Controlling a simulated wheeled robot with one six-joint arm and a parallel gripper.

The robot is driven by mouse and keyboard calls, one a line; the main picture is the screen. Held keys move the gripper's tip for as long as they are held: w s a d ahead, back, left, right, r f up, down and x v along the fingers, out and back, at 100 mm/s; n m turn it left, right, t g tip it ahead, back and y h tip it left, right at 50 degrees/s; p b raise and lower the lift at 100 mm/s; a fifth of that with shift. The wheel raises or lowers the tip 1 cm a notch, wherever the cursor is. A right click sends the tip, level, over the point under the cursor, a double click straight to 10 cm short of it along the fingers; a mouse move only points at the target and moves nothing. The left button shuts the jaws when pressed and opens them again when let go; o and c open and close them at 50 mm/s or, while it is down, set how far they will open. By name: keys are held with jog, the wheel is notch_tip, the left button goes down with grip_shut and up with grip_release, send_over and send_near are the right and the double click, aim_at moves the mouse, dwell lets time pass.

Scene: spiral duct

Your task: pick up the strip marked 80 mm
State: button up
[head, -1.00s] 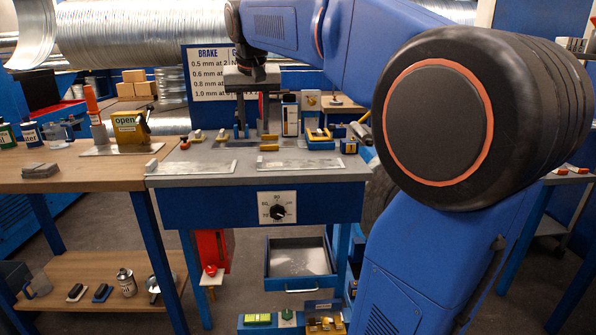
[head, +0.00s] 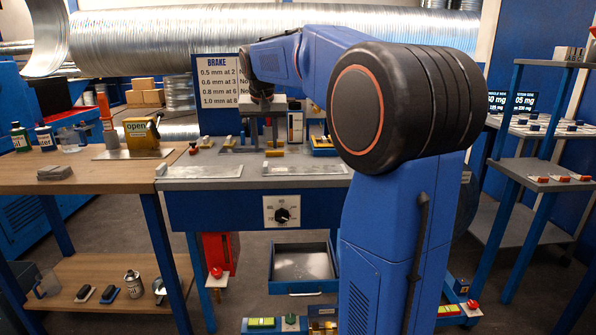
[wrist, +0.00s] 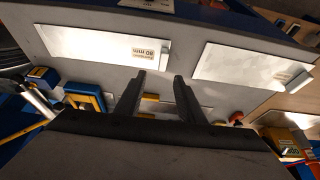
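The strip marked 80 mm (wrist: 95,45) is a flat, pale metal piece with a printed label at one end, lying on the grey bench top in the wrist view. In the head view it appears to be the right-hand of two strips (head: 305,169). A second similar strip (wrist: 245,70) lies to its right in the wrist view; its label is too small to read. My gripper (wrist: 159,78) is open and empty, its fingers apart above the bench. In the head view my gripper (head: 264,132) hangs over the back of the bench, behind the strips.
Small blue and yellow blocks (wrist: 85,95) sit near my gripper's left side in the wrist view. A brake settings board (head: 221,92) stands behind the bench. A wooden table (head: 90,178) with a yellow box (head: 140,138) adjoins on the left.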

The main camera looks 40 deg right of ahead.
aim_at(266, 164)
jog(key=shift+x, duration=1.25)
jog(key=shift+w+f, duration=0.2)
jog(key=shift+f, duration=0.65)
jog(key=shift+w+f, duration=0.2)
jog(key=shift+f, duration=0.65)
jog(key=shift+w+f, duration=0.2)
jog(key=shift+f, duration=0.65)
grip_shut()
